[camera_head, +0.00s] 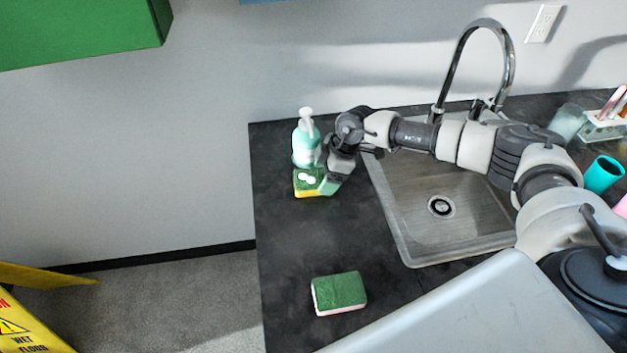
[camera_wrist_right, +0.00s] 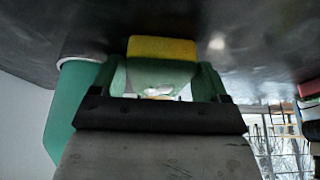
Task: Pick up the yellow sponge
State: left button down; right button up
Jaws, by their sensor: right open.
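The yellow sponge (camera_head: 308,190) has a green top with white spots. It lies on the dark counter at its back left, in front of the soap bottle. My right gripper (camera_head: 325,180) is at the sponge's right side, reaching in from the right. In the right wrist view the sponge (camera_wrist_right: 162,48) shows its yellow side and green layer between the two green fingers of the open gripper (camera_wrist_right: 160,76). I cannot tell whether the fingers touch it. My left gripper is not in view.
A teal soap bottle (camera_head: 306,145) with a white pump stands right behind the sponge. A green and pink sponge (camera_head: 339,293) lies nearer the front. The metal sink (camera_head: 450,185) with its tap (camera_head: 510,60) is to the right. The counter between the sponges is clear.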

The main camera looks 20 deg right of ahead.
jog(key=shift+c, duration=0.4)
jog(key=c, duration=0.5)
